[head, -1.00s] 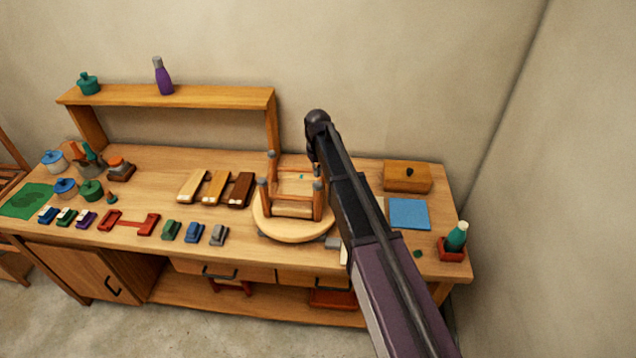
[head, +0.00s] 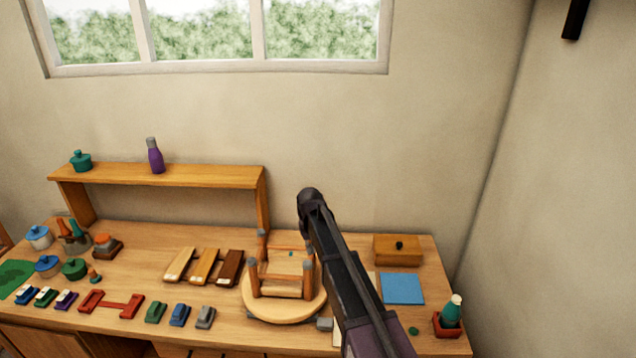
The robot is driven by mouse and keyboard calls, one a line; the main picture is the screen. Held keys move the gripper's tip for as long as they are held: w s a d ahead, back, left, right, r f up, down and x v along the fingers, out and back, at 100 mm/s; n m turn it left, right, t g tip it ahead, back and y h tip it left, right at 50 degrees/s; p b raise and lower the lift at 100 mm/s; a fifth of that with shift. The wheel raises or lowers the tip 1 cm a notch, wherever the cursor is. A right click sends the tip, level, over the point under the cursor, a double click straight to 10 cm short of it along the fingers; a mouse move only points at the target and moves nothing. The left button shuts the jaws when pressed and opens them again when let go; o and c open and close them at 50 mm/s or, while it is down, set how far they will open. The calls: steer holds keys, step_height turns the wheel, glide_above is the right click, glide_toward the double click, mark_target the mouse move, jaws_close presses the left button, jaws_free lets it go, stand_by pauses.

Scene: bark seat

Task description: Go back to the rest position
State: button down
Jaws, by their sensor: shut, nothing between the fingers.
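My dark arm (head: 345,278) rises from the lower right of the head view to a rounded joint (head: 312,198) above the workbench (head: 225,238). My gripper does not show; it appears hidden behind the arm. A small wooden frame (head: 282,290) with grey-tipped upright legs stands on a pale round disc (head: 285,309) on the bench. In the picture the arm passes just right of the frame and covers part of the bench behind it. I cannot tell the gap between them.
Several wooden blocks (head: 203,266) lie left of the frame. A wooden box (head: 397,250), a blue square (head: 402,288) and a green bottle (head: 452,311) in a red holder are at the right. A raised shelf (head: 200,175) stands behind. The right wall (head: 560,200) is close.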

steer(key=s+d+f+m+b, duration=0.2)
steer(key=s+d+f+b, duration=0.5)
steer(key=s+d, duration=0.4)
steer(key=s+d+f+m+b, duration=0.3)
steer(key=s+d+f+b, duration=0.4)
steer(key=s+d, duration=0.4)
steer(key=s+f, duration=0.1)
steer(key=s, duration=0.2)
